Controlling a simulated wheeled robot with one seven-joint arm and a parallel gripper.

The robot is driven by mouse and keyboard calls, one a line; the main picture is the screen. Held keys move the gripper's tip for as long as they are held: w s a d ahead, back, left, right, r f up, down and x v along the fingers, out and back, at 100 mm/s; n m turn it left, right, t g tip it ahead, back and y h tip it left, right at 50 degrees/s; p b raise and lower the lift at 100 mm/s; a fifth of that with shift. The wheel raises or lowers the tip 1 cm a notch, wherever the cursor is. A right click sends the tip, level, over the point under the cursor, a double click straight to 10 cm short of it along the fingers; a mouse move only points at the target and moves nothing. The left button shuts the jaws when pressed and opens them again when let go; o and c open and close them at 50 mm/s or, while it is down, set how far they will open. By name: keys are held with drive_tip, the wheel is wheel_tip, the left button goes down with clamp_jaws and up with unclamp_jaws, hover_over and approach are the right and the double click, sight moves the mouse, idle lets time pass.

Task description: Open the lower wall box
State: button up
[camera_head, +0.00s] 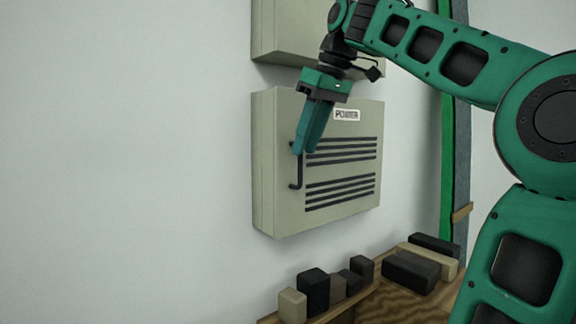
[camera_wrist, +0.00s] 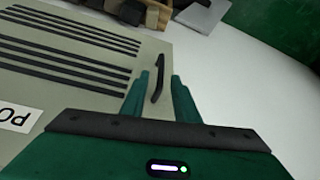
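The lower wall box (camera_head: 280,200) is a beige cabinet on the white wall, with dark slats and a "POWER" label. Its door looks closed. A dark bar handle (camera_head: 295,172) stands upright near the door's left edge. My gripper (camera_head: 304,150) points down at the upper part of the handle. In the wrist view the two green fingertips (camera_wrist: 162,82) are apart, with the handle (camera_wrist: 159,78) showing between them. The box front (camera_wrist: 110,82) fills the left of that view. I cannot tell whether either finger touches the handle.
An upper beige box (camera_head: 280,35) hangs just above, close to my wrist. A wooden shelf (camera_head: 400,305) below holds several dark and beige blocks (camera_head: 315,290). Green and grey vertical strips (camera_head: 448,150) run along the wall at right. The wall left of the box is clear.

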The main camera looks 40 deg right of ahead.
sight(299, 182)
drive_tip(key=shift+x, duration=2.55)
